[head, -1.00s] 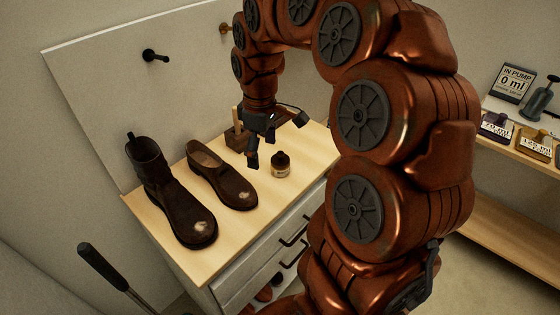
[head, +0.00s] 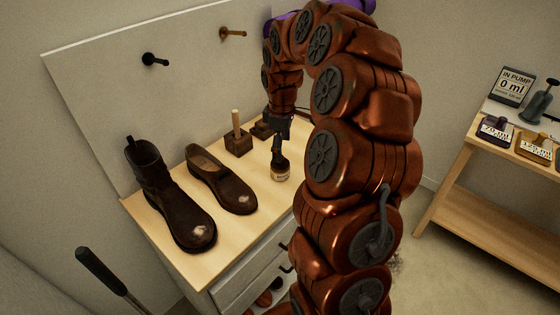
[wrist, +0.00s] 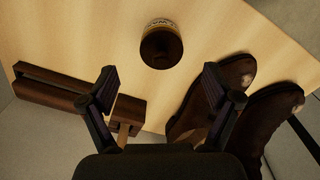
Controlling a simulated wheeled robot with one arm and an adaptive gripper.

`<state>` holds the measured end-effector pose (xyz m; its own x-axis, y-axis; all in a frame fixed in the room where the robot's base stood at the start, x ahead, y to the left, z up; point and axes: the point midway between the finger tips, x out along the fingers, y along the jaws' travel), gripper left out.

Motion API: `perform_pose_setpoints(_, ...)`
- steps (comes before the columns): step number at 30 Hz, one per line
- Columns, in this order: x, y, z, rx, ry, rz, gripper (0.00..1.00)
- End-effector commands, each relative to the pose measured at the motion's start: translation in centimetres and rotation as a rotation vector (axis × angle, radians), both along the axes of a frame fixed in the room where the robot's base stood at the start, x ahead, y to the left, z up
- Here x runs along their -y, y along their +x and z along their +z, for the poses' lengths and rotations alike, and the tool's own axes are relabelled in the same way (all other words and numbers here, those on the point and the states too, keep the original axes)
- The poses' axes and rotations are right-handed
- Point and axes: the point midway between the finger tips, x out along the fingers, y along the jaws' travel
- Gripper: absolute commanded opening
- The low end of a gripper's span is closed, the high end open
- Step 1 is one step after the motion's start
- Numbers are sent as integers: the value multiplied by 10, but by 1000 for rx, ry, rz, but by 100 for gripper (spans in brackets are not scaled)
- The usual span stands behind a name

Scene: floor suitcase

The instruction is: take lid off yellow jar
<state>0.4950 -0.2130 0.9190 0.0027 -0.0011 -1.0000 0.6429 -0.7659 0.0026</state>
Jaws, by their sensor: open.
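A small jar (head: 281,174) with a pale label and a dark brown lid stands upright on the wooden bench top, right of the low shoe. In the wrist view its round dark lid (wrist: 161,48) faces the camera, with a strip of the yellowish label (wrist: 160,22) along the top edge. My gripper (head: 279,150) points down just above and behind the jar in the head view, partly hiding its top. In the wrist view my gripper (wrist: 160,82) is open, its fingers spread wide. The lid lies ahead of the gap between them, with nothing held.
A dark boot (head: 178,205) and a low brown shoe (head: 222,182) stand left of the jar. A wooden block with a peg (head: 238,140) and a dark brush-like block (head: 262,128) are behind. A side shelf (head: 490,160) with pump items stands at right.

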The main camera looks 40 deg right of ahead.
Motion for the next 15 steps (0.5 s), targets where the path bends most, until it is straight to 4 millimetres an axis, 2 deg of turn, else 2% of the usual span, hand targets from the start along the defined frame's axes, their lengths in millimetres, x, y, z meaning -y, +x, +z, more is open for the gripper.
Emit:
perform_pose_setpoints(9,-3,0,-38,-5,3,-1,89)
perform_pose_setpoints(15,-3,1,-41,-2,1,-1,89)
